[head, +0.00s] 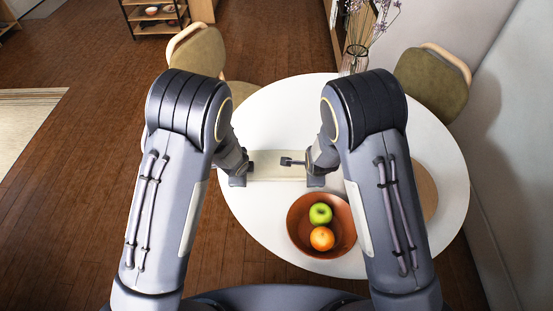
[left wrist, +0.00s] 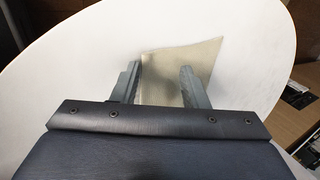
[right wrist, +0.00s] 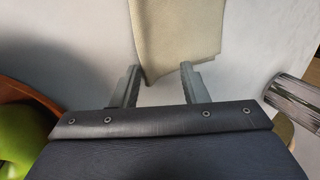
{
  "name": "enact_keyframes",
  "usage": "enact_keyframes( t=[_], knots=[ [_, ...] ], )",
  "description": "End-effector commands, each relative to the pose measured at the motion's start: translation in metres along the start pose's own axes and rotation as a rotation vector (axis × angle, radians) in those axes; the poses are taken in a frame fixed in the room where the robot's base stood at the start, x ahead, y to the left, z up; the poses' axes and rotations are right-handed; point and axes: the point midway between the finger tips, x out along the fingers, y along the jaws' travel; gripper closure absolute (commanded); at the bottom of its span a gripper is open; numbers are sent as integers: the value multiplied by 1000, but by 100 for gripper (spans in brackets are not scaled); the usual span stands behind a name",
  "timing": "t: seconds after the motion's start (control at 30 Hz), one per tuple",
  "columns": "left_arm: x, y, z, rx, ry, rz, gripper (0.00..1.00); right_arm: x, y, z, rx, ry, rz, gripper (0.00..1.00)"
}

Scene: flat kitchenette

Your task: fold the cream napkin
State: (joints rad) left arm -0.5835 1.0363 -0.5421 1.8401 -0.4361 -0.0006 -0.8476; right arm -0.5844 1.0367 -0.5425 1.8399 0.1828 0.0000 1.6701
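The cream napkin (head: 272,168) lies on the white round table, between my two grippers in the head view. It also shows in the left wrist view (left wrist: 205,53) and the right wrist view (right wrist: 178,35). My left gripper (head: 245,172) is at the napkin's left end, its fingers apart with cloth seen between and beyond them. My right gripper (head: 301,168) is at the right end, fingers apart, with the napkin's edge in front of and partly between them. I cannot tell whether the fingers touch the cloth. My arms hide parts of the napkin's ends.
The white table (head: 262,221) has a brown bowl (head: 297,243) with a green apple (head: 320,214) and an orange (head: 322,238) near my right arm. A glass vase (head: 354,61) stands at the back. A round mat (head: 428,192) is partly hidden by my right arm.

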Motion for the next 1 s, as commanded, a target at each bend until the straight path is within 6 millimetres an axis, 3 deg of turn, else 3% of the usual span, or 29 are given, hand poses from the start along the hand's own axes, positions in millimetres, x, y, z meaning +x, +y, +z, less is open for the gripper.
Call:
enact_keyframes(
  t=[0.17, 0.6, 1.0],
  knots=[
    [-29, -3, 0, -2, 3, -4, 60, -28, -3, 1, -1, -3, -4, 60],
    [-95, 12, -1, -1, 2, -3, 60, -95, 12, 1, -1, -2, -4, 60],
    [-103, 15, 0, 0, 0, 0, 60, -103, 15, 0, 0, 0, 0, 60]
  ],
)
